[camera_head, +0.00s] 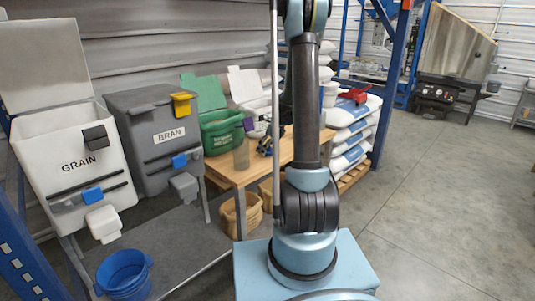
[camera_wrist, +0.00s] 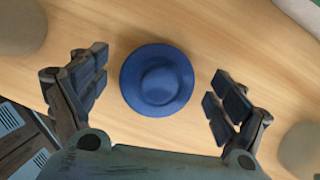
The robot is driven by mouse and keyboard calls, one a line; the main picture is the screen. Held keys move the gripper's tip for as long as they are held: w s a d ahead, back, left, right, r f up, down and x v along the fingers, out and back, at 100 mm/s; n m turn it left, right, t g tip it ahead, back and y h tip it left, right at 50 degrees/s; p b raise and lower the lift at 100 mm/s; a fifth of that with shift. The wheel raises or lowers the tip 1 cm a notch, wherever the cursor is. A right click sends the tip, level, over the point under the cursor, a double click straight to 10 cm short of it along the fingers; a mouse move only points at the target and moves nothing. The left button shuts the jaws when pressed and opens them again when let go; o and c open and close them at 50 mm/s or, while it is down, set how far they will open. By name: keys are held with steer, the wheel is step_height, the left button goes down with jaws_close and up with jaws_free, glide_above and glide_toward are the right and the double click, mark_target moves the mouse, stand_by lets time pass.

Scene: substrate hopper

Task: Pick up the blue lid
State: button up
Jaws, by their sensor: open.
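The blue lid (camera_wrist: 157,80) is round with a raised middle and lies on a light wooden surface (camera_wrist: 215,35) in the wrist view. My gripper (camera_wrist: 160,92) is open, with one dark finger on each side of the lid. Clear wood shows between each finger and the lid, and nothing is held. How high the fingers are above the wood is hard to tell.
In the head view, a white GRAIN hopper (camera_head: 75,150) and a grey BRAN hopper (camera_head: 160,125) stand at left. A blue bucket (camera_head: 124,275) sits below. A green bin (camera_head: 220,133) is near the table. Stacked sacks (camera_head: 352,130) stand behind my arm. Floor at right is clear.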

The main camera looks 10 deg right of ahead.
steer(key=c, duration=0.8)
steer(key=shift+c, duration=0.2)
